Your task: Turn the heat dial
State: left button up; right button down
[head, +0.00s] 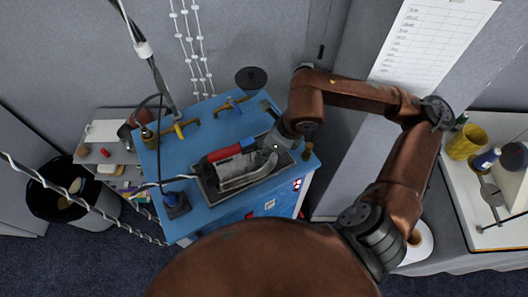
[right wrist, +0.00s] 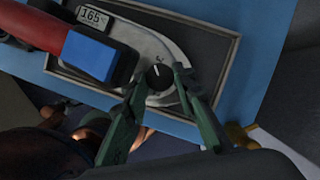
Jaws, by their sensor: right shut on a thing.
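An iron (head: 235,176) with a red and blue handle (head: 225,151) lies in a grey tray (head: 205,191) on a blue bench top. In the right wrist view, the round black heat dial (right wrist: 159,77) with a white pointer mark sits on the iron's grey body (right wrist: 150,40), next to the blue handle end (right wrist: 95,52). A small display (right wrist: 93,17) reads 165. My right gripper (head: 272,146) is at the right end of the iron. Its green fingers (right wrist: 160,80) are closed on both sides of the dial. My left gripper is not in view.
Yellow-handled fittings (head: 180,129) and a blue-based piece (head: 176,204) stand on the blue bench (head: 160,160). A black bin (head: 55,190) is at the left. A side table at the right holds a yellow cup (head: 467,142). Dangling chains and cables hang at the left.

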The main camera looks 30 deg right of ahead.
jog(key=shift+m+b, duration=0.55)
jog(key=shift+m, duration=0.25)
jog(key=shift+h, duration=0.3)
jog(key=c, duration=1.6)
grip_release()
